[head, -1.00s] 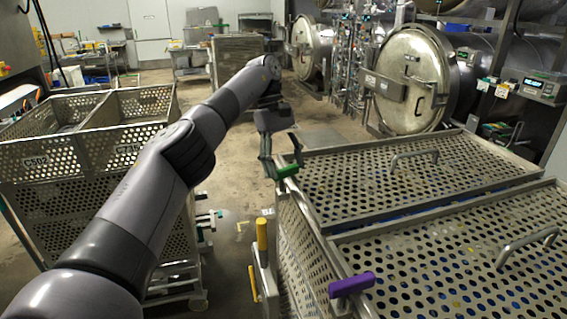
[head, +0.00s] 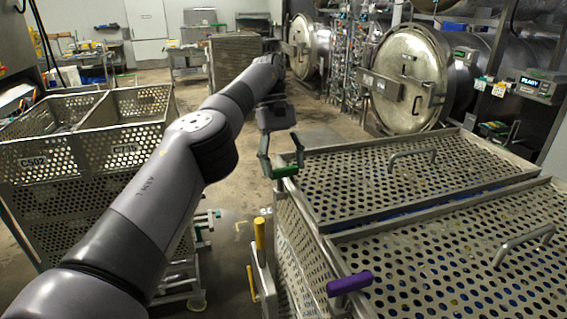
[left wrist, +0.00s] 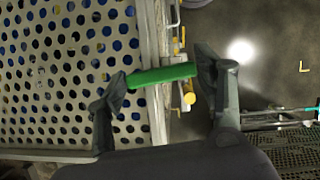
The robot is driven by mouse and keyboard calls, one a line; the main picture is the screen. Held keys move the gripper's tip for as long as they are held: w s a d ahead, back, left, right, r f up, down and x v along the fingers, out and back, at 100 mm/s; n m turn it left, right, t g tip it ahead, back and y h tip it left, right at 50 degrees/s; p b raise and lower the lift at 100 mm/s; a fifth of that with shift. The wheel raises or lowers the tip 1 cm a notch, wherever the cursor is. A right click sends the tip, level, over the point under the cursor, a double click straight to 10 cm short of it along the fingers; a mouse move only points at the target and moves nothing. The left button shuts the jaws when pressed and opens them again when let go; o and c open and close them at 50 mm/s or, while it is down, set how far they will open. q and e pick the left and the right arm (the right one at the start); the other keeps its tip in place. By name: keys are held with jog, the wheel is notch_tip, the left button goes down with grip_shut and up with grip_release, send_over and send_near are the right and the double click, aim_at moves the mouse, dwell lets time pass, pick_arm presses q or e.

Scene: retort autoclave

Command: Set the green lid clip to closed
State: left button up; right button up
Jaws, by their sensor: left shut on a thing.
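The green lid clip (head: 285,171) sits at the left edge of the far perforated lid (head: 400,175) of the basket on the right. My left gripper (head: 282,168) is shut on the green clip, with a finger at each end of it. In the left wrist view the green clip (left wrist: 161,75) lies between the two fingertips of my left gripper (left wrist: 163,78). The clip lies roughly crosswise over the lid's edge. Whether it is latched cannot be told. My right gripper is not in view.
A purple clip (head: 350,283) is on the near lid (head: 450,265) at its left edge. A yellow-handled lever (head: 259,234) stands beside the basket. Another perforated basket cart (head: 50,160) is at left. Round autoclave doors (head: 409,78) stand behind. Open floor lies between the carts.

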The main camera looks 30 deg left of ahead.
pick_arm(q)
jog(key=shift+r, duration=0.1)
jog(key=o, duration=1.1)
jog(key=shift+n, duration=0.3)
